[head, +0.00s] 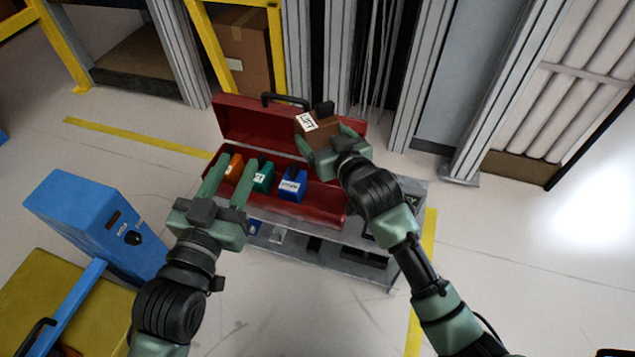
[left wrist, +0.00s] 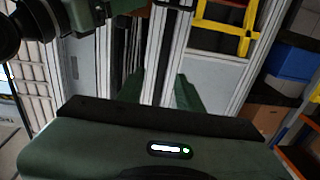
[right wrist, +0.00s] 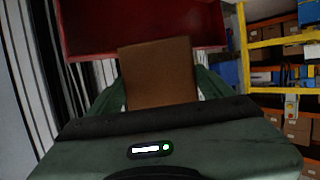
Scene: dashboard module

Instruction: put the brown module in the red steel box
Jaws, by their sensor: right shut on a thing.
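The brown module (head: 322,129), a brown block with a white label, is held between the fingers of my right gripper (head: 326,138). It also shows in the right wrist view (right wrist: 157,75) as a plain brown face between the two green fingers. It is in front of the raised lid, over the right part of the red steel box (head: 327,203); its height above the box is hard to tell. The box is open. My left gripper (head: 229,175) is open and empty, near the box's front left side. In the left wrist view its fingers (left wrist: 160,90) stand apart.
An orange module (head: 234,167), a green module (head: 263,176) and a blue module (head: 292,185) stand in the box's left and middle part. The box sits on a grey cart (head: 372,236). A blue machine (head: 92,222) stands left. Tall grey posts rise behind the box.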

